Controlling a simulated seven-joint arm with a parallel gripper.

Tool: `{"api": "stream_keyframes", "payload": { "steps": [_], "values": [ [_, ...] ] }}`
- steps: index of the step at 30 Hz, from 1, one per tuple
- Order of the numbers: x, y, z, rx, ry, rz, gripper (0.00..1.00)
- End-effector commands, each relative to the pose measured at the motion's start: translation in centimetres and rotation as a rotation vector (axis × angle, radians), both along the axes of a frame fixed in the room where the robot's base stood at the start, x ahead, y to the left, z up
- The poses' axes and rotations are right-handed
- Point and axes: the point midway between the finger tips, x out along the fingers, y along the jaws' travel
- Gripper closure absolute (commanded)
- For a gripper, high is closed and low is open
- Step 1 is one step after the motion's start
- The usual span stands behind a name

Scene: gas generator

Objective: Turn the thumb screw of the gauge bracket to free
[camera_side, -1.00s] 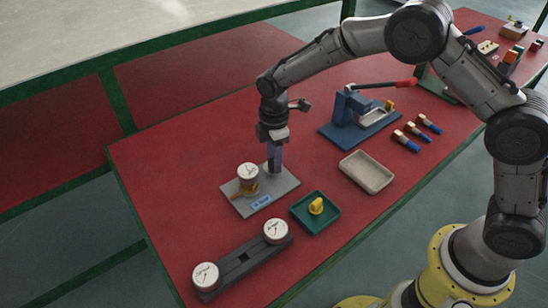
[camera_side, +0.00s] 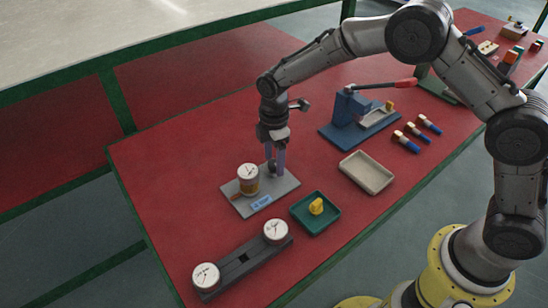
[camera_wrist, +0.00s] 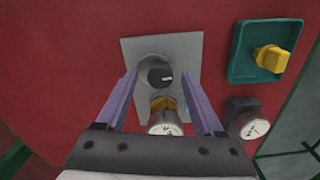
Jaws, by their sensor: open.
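The gauge bracket has a flat grey plate (camera_side: 284,187) on the red bench, with a white-faced gauge (camera_side: 248,171) on a brass-coloured body at its left. The thumb screw (camera_wrist: 160,75) is a dark round knob with a pale mark on top, beside the gauge; in the side view it is small and dark between my fingers. My gripper (camera_side: 275,172) points down over the plate. In the wrist view its two purple fingers (camera_wrist: 160,72) are apart, one on each side of the knob, with visible gaps. I cannot tell how deep the tips reach.
A green tray (camera_side: 300,214) with a yellow part (camera_side: 316,206) lies close in front of the plate. A dark rail with two gauges (camera_side: 240,262) is nearer the camera. An empty beige tray (camera_side: 367,173) and a blue lever fixture (camera_side: 345,110) stand to the right.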

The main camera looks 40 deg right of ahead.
Motion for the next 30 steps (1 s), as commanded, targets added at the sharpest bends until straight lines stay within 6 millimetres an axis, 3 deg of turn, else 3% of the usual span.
{"api": "stream_keyframes", "payload": {
  "steps": [7,21,30],
  "values": [
    [0.1,0.0,1.8,0.000,-0.003,-0.001,0.31],
    [0.0,0.0,11.4,0.001,-0.003,0.000,0.31],
    [0.0,0.0,13.8,0.000,-0.001,0.000,0.31]
  ]
}}
